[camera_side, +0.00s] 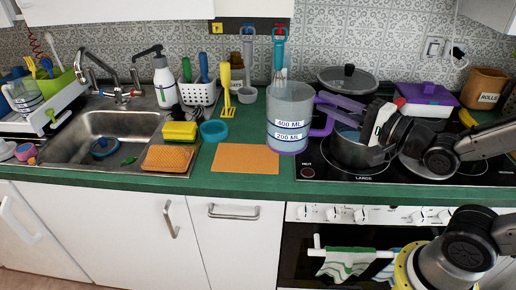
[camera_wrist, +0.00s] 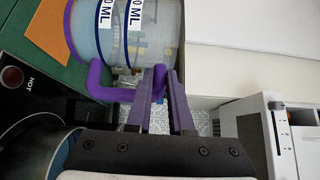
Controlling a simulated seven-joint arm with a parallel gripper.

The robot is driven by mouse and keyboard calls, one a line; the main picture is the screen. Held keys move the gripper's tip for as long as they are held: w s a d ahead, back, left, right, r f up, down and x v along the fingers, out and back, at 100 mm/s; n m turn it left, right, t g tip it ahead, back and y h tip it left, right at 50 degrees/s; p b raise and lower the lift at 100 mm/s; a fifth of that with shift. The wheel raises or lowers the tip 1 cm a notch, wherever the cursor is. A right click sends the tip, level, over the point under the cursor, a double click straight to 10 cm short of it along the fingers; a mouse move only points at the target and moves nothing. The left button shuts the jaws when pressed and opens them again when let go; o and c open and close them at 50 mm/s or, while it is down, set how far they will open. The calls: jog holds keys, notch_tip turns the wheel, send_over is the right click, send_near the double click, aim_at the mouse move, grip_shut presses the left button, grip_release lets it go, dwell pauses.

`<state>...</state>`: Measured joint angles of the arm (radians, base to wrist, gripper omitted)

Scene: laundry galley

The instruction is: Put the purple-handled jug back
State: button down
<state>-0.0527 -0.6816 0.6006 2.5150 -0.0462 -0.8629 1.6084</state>
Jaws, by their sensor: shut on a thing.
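The purple-handled jug (camera_side: 290,118) is clear, with 400 ML and 200 ML labels. It stands upright in the side view, over the hob's left edge; I cannot tell whether it touches the surface. Its purple handle (camera_side: 325,121) points right, toward my gripper (camera_side: 324,107). In the wrist view, the jug (camera_wrist: 145,38) is at the top and its handle (camera_wrist: 98,80) reaches the purple fingertips of my gripper (camera_wrist: 164,76). My gripper is shut on the handle. The exact contact is partly hidden by the fingers.
An orange mat (camera_side: 245,158) lies on the green counter left of the jug. A pot (camera_side: 350,150) stands on the hob below my gripper. Behind are a lidded pan (camera_side: 335,79), a yellow utensil (camera_side: 226,85) and a utensil holder (camera_side: 199,92). A blue bowl (camera_side: 214,131) and sponges are near the sink.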

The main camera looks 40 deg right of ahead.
jog(key=w+f, duration=0.1)
jog(key=w, duration=0.1)
jog(key=w+f, duration=0.1)
jog(key=w, duration=0.2)
jog(key=w+f, duration=0.1)
jog(key=w, duration=0.1)
jog(key=shift+w+a+f, duration=0.3)
jog(key=shift+w, duration=0.1)
jog(key=w+f, duration=0.5)
jog(key=f, duration=0.4)
jog(key=shift+w+a, duration=0.2)
jog(key=shift+w, duration=0.1)
jog(key=shift+f, duration=0.25)
jog(key=c, duration=0.8)
grip_release()
